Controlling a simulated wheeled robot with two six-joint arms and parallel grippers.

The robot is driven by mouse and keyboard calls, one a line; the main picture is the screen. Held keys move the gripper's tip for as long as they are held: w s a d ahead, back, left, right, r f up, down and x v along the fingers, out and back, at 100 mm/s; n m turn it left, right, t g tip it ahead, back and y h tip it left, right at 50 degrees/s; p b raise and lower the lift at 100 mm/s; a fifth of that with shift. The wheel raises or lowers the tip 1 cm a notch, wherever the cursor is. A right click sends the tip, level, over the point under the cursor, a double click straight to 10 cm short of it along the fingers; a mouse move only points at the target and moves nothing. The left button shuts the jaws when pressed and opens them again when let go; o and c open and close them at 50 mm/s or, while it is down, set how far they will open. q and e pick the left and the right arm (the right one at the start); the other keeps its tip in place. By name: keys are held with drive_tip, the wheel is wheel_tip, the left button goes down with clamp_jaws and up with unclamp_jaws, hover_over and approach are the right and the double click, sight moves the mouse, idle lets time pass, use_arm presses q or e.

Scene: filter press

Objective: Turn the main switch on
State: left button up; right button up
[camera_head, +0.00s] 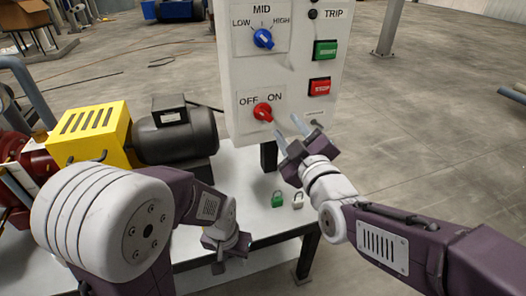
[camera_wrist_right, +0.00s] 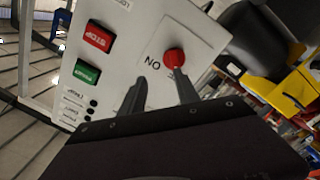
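The main switch, a red rotary knob (camera_head: 263,112), is low on the white control panel (camera_head: 232,75), between the OFF and ON labels. In the right wrist view the red knob (camera_wrist_right: 174,56) shows just beyond the tip of one finger. I cannot tell clearly which label it points at. My right gripper (camera_head: 283,124) is in front of the panel, to the lower right of the knob. Its fingers (camera_wrist_right: 161,77) are apart with nothing between them, and no clear contact shows. My left gripper (camera_head: 228,244) hangs low over the white table, partly hidden; its fingers are unclear.
Above the red knob is a blue selector (camera_head: 263,38). Green (camera_head: 325,50) and red STOP (camera_head: 319,86) buttons are to the right. A green padlock (camera_head: 277,199) and a pale padlock (camera_head: 297,200) lie on the table (camera_head: 258,170). A motor (camera_head: 176,132) stands left of the panel.

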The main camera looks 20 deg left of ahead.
sight(265, 116)
drive_tip(key=shift+n+y, duration=0.3)
drive_tip(key=shift+y, duration=0.1)
drive_tip(key=w+a, duration=0.2)
drive_tip(key=w+a+f, duration=0.1)
drive_tip(key=w+a, duration=0.3)
drive_tip(key=a, duration=0.1)
drive_tip(key=shift+f+b, duration=0.35)
drive_tip(key=shift+d, duration=0.1)
clamp_jaws()
